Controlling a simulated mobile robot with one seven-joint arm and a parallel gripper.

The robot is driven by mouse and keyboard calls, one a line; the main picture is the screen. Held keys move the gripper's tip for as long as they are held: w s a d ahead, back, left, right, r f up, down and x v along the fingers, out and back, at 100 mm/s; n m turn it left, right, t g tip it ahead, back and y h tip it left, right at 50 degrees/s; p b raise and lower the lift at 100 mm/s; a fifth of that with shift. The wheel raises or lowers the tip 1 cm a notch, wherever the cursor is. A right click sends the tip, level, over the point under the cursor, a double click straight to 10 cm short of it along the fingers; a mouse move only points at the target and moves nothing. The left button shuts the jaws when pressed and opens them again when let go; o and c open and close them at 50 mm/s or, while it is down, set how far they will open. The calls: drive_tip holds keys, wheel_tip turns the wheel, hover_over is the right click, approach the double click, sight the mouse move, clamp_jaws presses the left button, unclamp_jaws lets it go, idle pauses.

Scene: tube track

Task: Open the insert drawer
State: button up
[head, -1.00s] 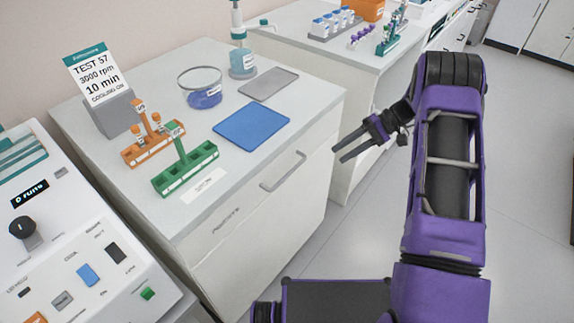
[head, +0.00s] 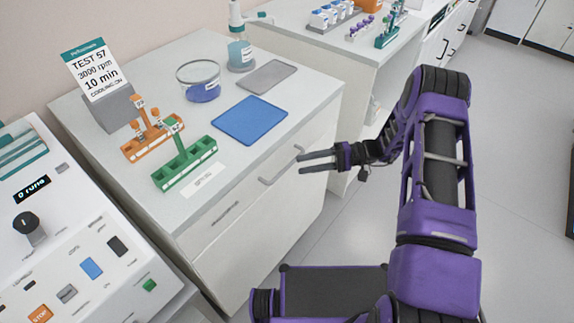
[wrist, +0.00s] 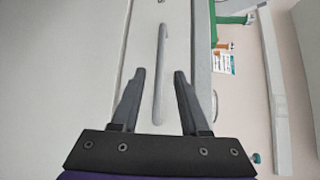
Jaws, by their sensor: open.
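The drawer front (head: 240,200) is the upper white panel of the cabinet, closed flush, with a grey bar handle (head: 280,167). My gripper (head: 299,164) is open and empty, its fingers pointing left at the handle's right end in the head view. In the wrist view the handle (wrist: 160,70) runs lengthwise, in line with the gap between my open fingers (wrist: 160,74). The bar's lower end shows between the fingers. I cannot tell whether either finger touches it.
On the counter (head: 130,185) stand a green rack (head: 185,166), an orange rack (head: 150,143), a blue mat (head: 250,120), a grey mat (head: 267,75) and a glass bowl (head: 198,84). A white machine (head: 70,240) stands at left.

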sight(287, 166)
drive_tip(key=a, duration=0.4)
drive_tip(key=a+f, duration=0.1)
drive_tip(key=shift+s+a, duration=0.35)
drive_tip(key=shift+a, duration=0.05)
clamp_jaws()
idle(1.0)
